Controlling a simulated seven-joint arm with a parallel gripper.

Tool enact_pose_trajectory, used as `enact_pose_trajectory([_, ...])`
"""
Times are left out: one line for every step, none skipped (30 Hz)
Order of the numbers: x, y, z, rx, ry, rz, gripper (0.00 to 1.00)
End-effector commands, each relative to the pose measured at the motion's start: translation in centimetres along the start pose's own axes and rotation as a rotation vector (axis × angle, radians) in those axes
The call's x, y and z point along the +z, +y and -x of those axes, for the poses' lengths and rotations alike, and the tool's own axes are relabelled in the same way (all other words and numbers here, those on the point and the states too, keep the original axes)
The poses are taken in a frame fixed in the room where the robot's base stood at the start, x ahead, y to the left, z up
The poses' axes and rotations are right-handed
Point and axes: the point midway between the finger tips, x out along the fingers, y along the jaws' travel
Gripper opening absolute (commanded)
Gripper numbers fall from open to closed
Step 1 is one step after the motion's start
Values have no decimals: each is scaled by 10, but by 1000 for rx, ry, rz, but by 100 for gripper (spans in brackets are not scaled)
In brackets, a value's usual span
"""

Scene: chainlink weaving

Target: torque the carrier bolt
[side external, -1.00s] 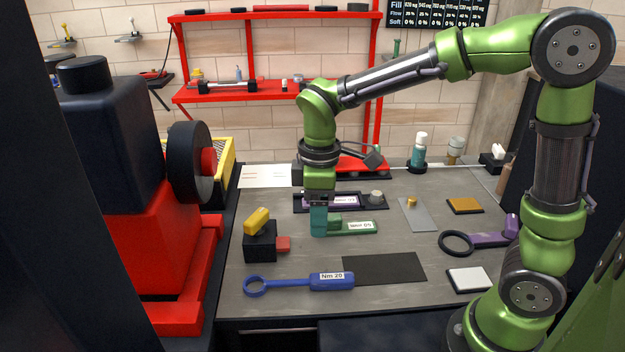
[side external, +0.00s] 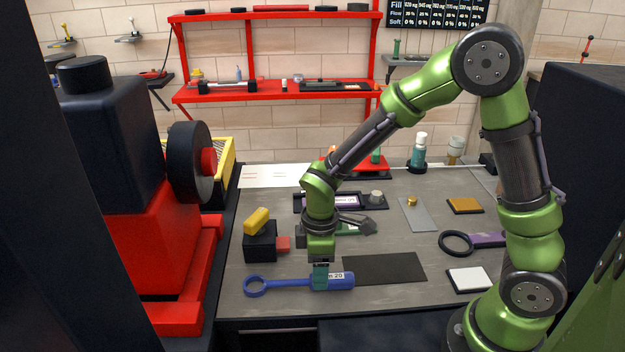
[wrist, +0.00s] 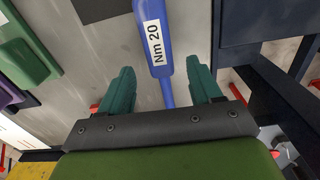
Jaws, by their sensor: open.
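A blue wrench (side external: 300,284) with a ring at its left end and a label "Nm 20" lies on the front of the grey bench. My gripper (side external: 320,284) is over its handle in the side view. In the wrist view the blue wrench (wrist: 158,55) runs between the two teal fingers of my gripper (wrist: 162,88), with a gap on each side. A green wrench (side external: 350,230) and a purple wrench (side external: 345,200) in a dark tray lie farther back, partly hidden by my arm. I cannot make out the carrier bolt.
A black block with a yellow piece (side external: 257,220) and a red piece stands left of my gripper. A dark mat (side external: 384,268) lies to the right. A purple tool with a black ring (side external: 456,243) and a white pad (side external: 470,279) lie farther right. A red and black machine (side external: 165,260) stands left.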

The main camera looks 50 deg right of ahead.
Motion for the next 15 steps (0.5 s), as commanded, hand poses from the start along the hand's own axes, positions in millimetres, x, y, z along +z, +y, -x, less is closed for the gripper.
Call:
enact_pose_trajectory([1,-2,-10,-3,-5,1,64])
enact_pose_trajectory([1,-2,-14,-3,-4,0,64])
enact_pose_trajectory([1,-2,-20,-3,-4,-1,64])
enact_pose_trajectory([0,-1,-23,-2,-3,0,64])
enact_pose_trajectory([0,-1,-26,-2,-3,0,64])
enact_pose_trajectory([0,-1,-29,-2,-2,0,64])
enact_pose_trajectory([0,-1,-30,-1,-1,0,64])
enact_pose_trajectory([0,-1,-31,-1,-1,0,64])
enact_pose_trajectory([0,-1,-32,0,0,0,64])
enact_pose_trajectory([0,-1,-32,0,0,0,64])
enact_pose_trajectory([0,-1,-32,0,0,0,64])
enact_pose_trajectory([0,-1,-32,0,0,-1,64])
enact_pose_trajectory([0,-1,-32,0,0,-1,64])
enact_pose_trajectory([0,-1,-32,0,0,-1,64])
enact_pose_trajectory([0,-1,-32,0,0,-1,59])
